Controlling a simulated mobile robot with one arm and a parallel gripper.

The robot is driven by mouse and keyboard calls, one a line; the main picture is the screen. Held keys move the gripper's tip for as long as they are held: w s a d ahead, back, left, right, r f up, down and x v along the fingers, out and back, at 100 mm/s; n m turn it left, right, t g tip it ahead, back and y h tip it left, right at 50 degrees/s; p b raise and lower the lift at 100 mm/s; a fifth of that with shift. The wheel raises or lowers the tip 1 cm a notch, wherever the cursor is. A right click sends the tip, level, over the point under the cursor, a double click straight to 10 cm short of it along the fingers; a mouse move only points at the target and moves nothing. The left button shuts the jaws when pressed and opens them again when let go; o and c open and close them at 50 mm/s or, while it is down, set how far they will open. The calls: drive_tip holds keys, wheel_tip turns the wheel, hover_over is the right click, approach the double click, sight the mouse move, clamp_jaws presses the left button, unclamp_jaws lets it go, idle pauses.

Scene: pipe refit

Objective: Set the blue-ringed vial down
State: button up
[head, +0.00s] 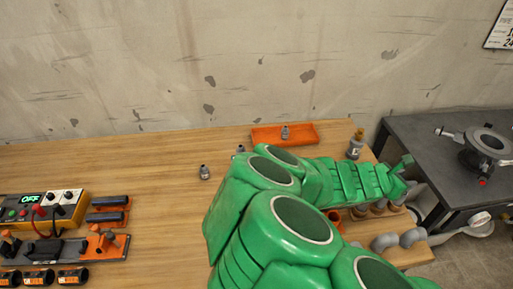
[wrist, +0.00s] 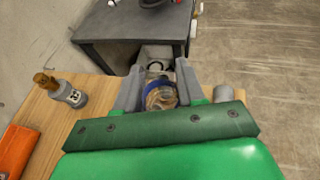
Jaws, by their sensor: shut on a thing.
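My gripper (wrist: 160,85) is shut on the blue-ringed vial (wrist: 161,96) in the wrist view. The vial is clear with a brownish tint, and its blue band shows between the two grey fingers. The vial is seen end-on, so its tilt and height are hard to tell. In the head view my gripper (head: 403,173) is at the far end of my green arm, near the right edge of the wooden bench (head: 150,165). I cannot make out the vial there.
A brown-topped bottle (head: 355,145) stands at the bench's back right, left of my gripper. An orange tray (head: 300,133) with a grey fitting lies further left. A dark table (head: 440,140) bearing a round flange (head: 488,145) stands to the right. Grey pipe elbows (head: 412,237) lie nearer me.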

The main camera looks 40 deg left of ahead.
wheel_tip(320, 180, up, 11)
drive_tip(key=shift+f, duration=0.1)
drive_tip(key=s+a+r+n+t+y, duration=0.1)
drive_tip(key=a+n+y, duration=0.3)
drive_tip(key=a, duration=2.5)
drive_tip(key=s+a+n+y, duration=0.1)
drive_tip(key=s+a+y, duration=0.1)
drive_tip(key=s+a, duration=0.85)
drive_tip(key=s+a+n+y, duration=0.1)
drive_tip(key=s+a, duration=0.4)
drive_tip(key=a, duration=1)
wheel_tip(320, 180, down, 11)
drive_tip(key=w+a+f, duration=0.7)
drive_tip(key=a+f, duration=0.3)
drive_tip(key=a, duration=0.1)
drive_tip(key=shift+w+a+t, duration=0.15)
drive_tip(key=shift+w+t, duration=0.05)
drive_tip(key=shift+t, duration=0.1)
